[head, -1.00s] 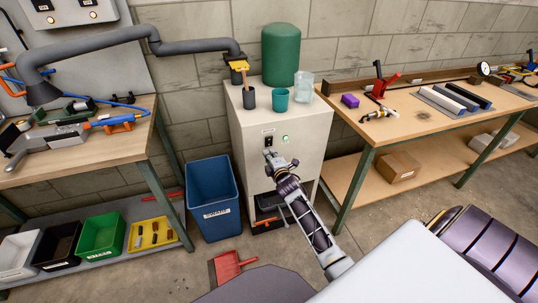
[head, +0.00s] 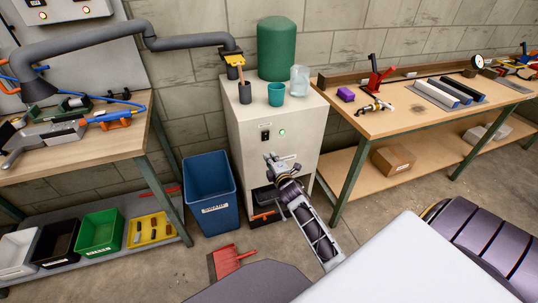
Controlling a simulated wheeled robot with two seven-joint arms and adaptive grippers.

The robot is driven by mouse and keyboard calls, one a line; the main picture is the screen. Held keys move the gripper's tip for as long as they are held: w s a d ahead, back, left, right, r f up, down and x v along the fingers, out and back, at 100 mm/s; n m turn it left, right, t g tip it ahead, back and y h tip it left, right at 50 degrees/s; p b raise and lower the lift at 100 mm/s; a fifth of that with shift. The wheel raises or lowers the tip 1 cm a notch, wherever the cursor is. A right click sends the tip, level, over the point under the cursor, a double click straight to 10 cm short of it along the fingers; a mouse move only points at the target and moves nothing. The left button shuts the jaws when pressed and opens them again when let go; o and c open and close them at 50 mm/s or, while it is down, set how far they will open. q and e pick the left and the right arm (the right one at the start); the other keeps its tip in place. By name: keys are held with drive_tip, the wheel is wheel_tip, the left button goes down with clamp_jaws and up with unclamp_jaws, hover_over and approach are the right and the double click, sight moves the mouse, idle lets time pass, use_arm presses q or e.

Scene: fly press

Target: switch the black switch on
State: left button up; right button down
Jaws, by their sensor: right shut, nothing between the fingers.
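The black switch (head: 265,136) is a small dark rocker on the front panel of the beige cabinet (head: 308,135), below a small dark label plate. The switch is not covered. My left gripper is not in view.
A green cylinder (head: 277,48), a teal cup (head: 276,94), a clear jar (head: 299,80) and a dark pot (head: 245,92) stand on the cabinet. A blue bin (head: 211,190) stands left of it. Workbenches flank both sides. A red dustpan (head: 230,260) lies on the floor.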

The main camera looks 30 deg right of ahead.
drive_tip(key=shift+f+v, duration=0.2)
drive_tip(key=shift+v, duration=0.75)
drive_tip(key=shift+f+v, duration=0.2)
drive_tip(key=shift+v, duration=0.75)
drive_tip(key=shift+f+v, duration=0.25)
drive_tip(key=shift+v, duration=0.7)
